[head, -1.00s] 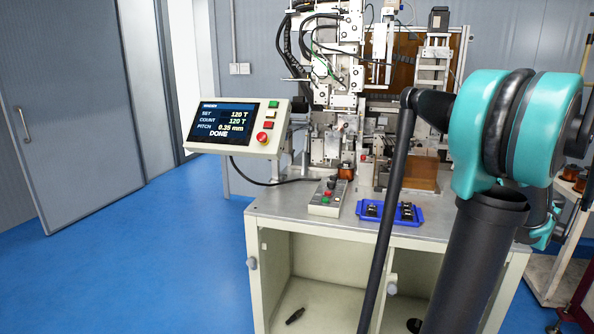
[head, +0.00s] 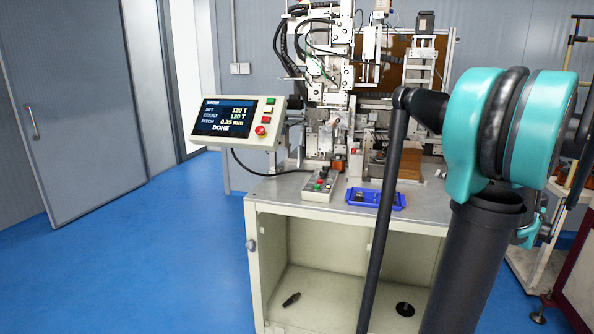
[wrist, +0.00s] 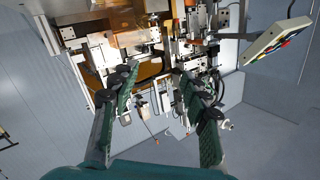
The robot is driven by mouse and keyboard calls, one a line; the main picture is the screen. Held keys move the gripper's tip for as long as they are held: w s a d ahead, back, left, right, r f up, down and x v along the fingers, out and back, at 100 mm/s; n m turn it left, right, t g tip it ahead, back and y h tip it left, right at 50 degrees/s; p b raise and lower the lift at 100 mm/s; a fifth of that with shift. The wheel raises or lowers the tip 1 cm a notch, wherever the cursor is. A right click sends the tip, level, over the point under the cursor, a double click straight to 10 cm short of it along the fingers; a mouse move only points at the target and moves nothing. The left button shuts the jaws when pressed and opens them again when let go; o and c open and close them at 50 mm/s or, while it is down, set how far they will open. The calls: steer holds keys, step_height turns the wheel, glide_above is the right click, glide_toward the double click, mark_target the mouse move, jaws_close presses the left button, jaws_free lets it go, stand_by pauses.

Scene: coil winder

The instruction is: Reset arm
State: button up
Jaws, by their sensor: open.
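My teal and black arm (head: 478,135) fills the right side of the head view, in front of the coil winder (head: 330,60). My gripper does not show clearly in the head view. In the wrist view my gripper (wrist: 157,76) is open, its two green-padded fingers apart with nothing between them. The winder's frame and fixtures lie beyond the fingertips, and no contact with them is visible. The control panel (head: 238,123) shows DONE in the head view. It also shows tilted at the upper right of the wrist view (wrist: 276,40).
A cart (head: 545,275) stands at the right. Blue floor (head: 150,265) is clear at the left.

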steer(key=s+a+f+n+g+y, duration=0.1)
steer(key=s+a+f+g, duration=0.3)
steer(key=a+f, duration=0.6)
steer(key=s+a+f+g, duration=0.35)
steer(key=a+f, duration=0.35)
steer(key=a, duration=0.7)
steer(key=s+a+f+g+h, duration=0.2)
steer(key=s+f, duration=0.4)
steer(key=s, duration=0.2)
steer(key=s+a+f+g+h, duration=0.2)
steer(key=s+f+h, duration=0.1)
steer(key=s+f, duration=0.3)
steer(key=shift+s+a+f+g, duration=0.15)
steer(key=shift+s+g, duration=0.2)
steer(key=shift+s, duration=0.6)
